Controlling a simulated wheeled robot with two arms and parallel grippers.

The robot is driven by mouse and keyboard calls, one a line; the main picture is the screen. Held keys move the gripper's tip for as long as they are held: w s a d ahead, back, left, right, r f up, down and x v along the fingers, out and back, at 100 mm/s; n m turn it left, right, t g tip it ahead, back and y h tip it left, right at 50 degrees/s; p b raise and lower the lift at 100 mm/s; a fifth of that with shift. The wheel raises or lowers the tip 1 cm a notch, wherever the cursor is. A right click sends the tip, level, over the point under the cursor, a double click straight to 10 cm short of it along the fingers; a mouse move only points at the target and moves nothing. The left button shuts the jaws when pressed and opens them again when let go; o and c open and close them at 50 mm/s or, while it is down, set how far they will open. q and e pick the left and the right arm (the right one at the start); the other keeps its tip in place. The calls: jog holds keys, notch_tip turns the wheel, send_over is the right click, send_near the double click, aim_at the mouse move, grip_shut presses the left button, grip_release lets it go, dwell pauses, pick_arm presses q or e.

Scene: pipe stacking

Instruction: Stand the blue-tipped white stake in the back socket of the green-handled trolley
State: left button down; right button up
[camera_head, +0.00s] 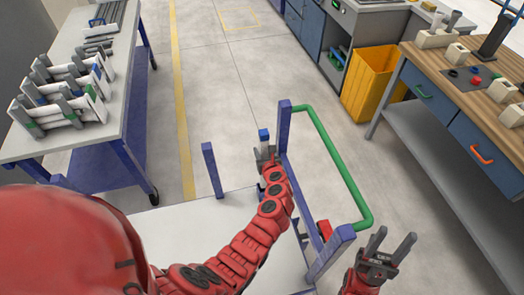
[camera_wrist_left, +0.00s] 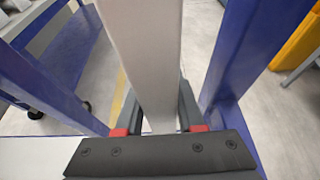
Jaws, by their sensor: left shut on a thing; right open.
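The white stake (camera_head: 264,150) with its blue tip (camera_head: 264,134) stands roughly upright beside the blue post at the far end of the trolley's green handle (camera_head: 341,163). My left gripper (camera_head: 265,158) is shut around the stake. In the left wrist view the pale stake (camera_wrist_left: 145,55) rises between the fingers of my left gripper (camera_wrist_left: 157,125), with blue posts on both sides. The stake's lower end and the back socket are hidden, so I cannot tell whether it is seated. My right gripper (camera_head: 388,248) is open and empty, right of the handle's near end.
The trolley's white deck (camera_head: 190,235) lies under my left arm, with a short blue post (camera_head: 212,170) left of the stake. A table (camera_head: 105,130) with racks of stakes stands at left. A yellow bin (camera_head: 370,85) and a wooden-topped workbench (camera_head: 440,65) stand at right.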

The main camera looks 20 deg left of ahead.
pick_arm(q)
notch_tip(320, 180, down, 7)
jog(key=b, duration=0.4)
jog(key=shift+f+b, duration=0.2)
jog(key=shift+b, duration=0.2)
jog(key=shift+c, duration=2.2)
grip_release()
jog(key=v, duration=1.7)
jog(key=shift+d+p, duration=0.2)
jog(key=shift+p, duration=0.1)
jog(key=shift+s, duration=0.1)
